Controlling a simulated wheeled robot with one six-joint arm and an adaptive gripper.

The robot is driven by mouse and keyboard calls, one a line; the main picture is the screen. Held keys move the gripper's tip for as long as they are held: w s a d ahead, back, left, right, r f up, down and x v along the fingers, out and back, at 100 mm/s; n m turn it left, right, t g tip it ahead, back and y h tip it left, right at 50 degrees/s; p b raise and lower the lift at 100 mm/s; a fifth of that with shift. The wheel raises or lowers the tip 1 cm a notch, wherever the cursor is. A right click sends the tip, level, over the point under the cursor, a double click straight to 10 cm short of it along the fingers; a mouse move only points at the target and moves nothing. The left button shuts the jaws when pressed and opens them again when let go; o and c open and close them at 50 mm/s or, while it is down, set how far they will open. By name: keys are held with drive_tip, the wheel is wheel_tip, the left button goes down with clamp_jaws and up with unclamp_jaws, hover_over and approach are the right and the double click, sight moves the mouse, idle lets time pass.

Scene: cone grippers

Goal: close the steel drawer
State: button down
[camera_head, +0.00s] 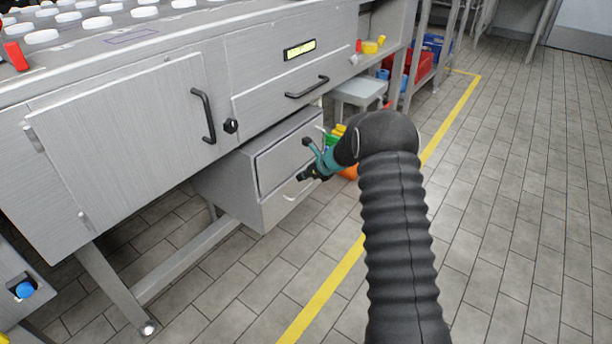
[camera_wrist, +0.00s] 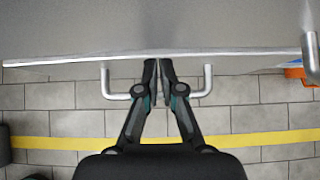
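The steel drawer (camera_head: 285,165) belongs to the low grey unit under the bench in the head view. Its front faces right, toward my arm. A pale handle (camera_head: 291,197) shows low on that front, partly hidden by my gripper (camera_head: 304,172). In the wrist view, my gripper (camera_wrist: 158,66) has its two fingers nearly together, with only a thin gap and nothing seen between them. The silver handle (camera_wrist: 115,96) passes behind the fingers and shows on both sides. The drawer's edge (camera_wrist: 80,59) lies by the fingertips. Whether they touch is unclear.
Above is a bench with a cabinet door (camera_head: 125,135) and an upper drawer (camera_head: 290,65) with a black handle. A small stool (camera_head: 358,92) and coloured items stand behind my gripper. Yellow floor tape (camera_head: 325,290) runs past. The tiled floor at right is clear.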

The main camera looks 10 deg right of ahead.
drive_tip(key=shift+w+a+r, duration=0.25)
drive_tip(key=shift+a, duration=0.05)
